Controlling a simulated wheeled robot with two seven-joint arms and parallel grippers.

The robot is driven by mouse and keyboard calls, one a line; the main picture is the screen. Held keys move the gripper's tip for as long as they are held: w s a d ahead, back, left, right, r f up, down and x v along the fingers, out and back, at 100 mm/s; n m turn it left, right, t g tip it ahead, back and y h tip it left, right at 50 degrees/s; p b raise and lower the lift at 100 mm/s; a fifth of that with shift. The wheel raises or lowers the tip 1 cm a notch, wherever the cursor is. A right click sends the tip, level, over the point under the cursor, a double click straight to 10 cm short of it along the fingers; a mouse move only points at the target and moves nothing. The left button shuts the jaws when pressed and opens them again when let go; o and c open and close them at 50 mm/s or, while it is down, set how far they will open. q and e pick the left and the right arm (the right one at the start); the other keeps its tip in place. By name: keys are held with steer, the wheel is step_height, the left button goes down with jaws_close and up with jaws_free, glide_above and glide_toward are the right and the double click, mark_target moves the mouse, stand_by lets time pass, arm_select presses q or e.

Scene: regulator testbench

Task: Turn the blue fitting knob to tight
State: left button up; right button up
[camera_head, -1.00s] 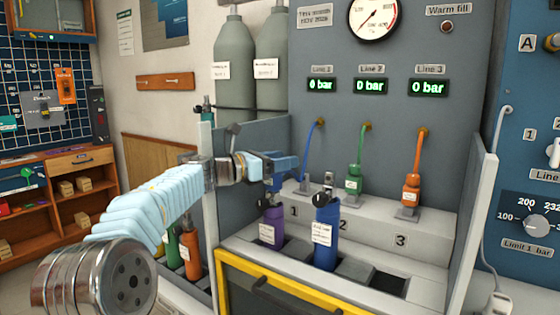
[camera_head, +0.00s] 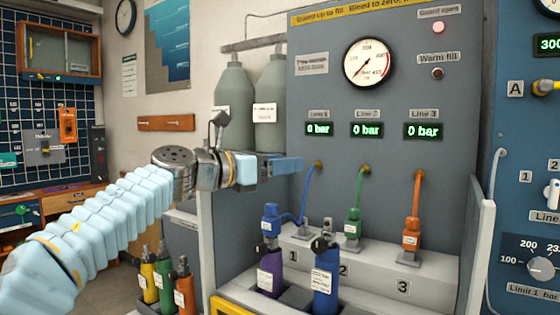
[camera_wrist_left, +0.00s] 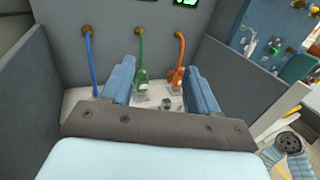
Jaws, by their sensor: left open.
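The blue fitting (camera_head: 270,218), with its blue hose (camera_head: 307,192), stands at the purple cylinder's top in bay 1; its knob detail is too small to read. In the left wrist view the blue hose (camera_wrist_left: 91,62) runs down behind the left finger, which hides the fitting. My left gripper (camera_head: 285,165) is above and slightly right of the fitting, apart from it. In the left wrist view its jaws (camera_wrist_left: 160,88) are spread and empty. My right gripper is not in view.
The purple cylinder (camera_head: 270,278) and a blue cylinder (camera_head: 325,284) stand in the bench. Green (camera_head: 353,226) and orange fittings (camera_head: 411,232) sit right of the blue one. Grey side walls bound the bay. All three line displays read 0 bar; the pressure gauge (camera_head: 369,62) hangs above.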

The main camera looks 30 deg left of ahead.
mark_target(272, 204)
arm_select(q)
steer(key=shift+s+d+r, duration=0.25)
steer(key=shift+s+d, duration=0.05)
steer(key=shift+s, duration=0.2)
steer(key=shift+s+d+r, duration=0.25)
steer(key=shift+s+d, duration=0.05)
steer(key=shift+s, duration=0.15)
steer(key=s+r+n+t+y+b, duration=0.15)
steer(key=r+n+t, duration=0.3)
steer(key=n, duration=0.65)
steer(key=s+r+n+t+y, duration=0.25)
steer(key=n+t, duration=0.35)
steer(key=n, duration=0.5)
steer(key=w+a+f+n+g+y+b, duration=0.15)
steer(key=f+n+g+y, duration=0.4)
steer(key=f+n, duration=0.55)
steer(key=w+a+f+n+g+y, duration=0.2)
steer(key=f+n+g+y, duration=0.3)
steer(key=f+n, duration=0.6)
steer(key=w+a, duration=0.1)
steer(key=w, duration=0.3)
steer(key=w+a+r+n+y, duration=0.1)
steer(key=w+a, duration=0.1)
steer(key=w, duration=0.2)
steer(key=w+a+n, duration=0.1)
steer(key=w+a, duration=0.1)
steer(key=w, duration=0.2)
steer(key=shift+w+a+r+t, duration=0.2)
steer(key=shift+w+r+t, duration=0.05)
steer(key=shift+r+t, duration=0.1)
